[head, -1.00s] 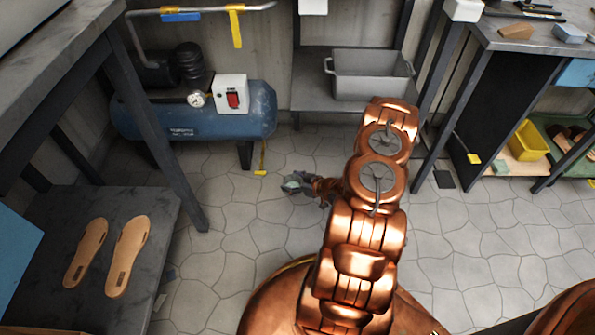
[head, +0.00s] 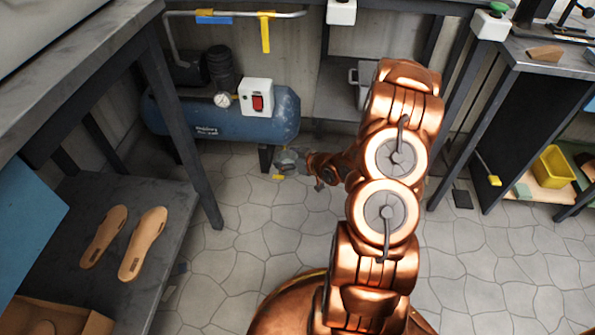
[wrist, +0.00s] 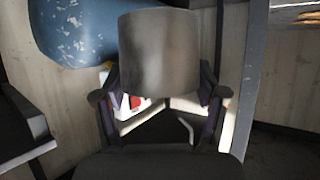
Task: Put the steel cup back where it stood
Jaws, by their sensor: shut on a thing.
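The steel cup (wrist: 160,52), a plain grey metal cylinder, fills the upper middle of the wrist view. My gripper (wrist: 160,88) is shut on it, with one dark finger on each side. In the head view my gripper (head: 300,161) is small and far out at the end of my copper arm, in front of the foot of the blue compressor. The cup (head: 286,160) shows there as a small greyish shape at its tip. The spot where the cup stood cannot be told from these frames.
The blue compressor (head: 220,122) stands close behind my gripper. A grey bin (head: 356,85) on a shelf is mostly hidden by my arm. A lower shelf with sandal soles (head: 143,244) is at left, a dark workbench (head: 535,57) at right.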

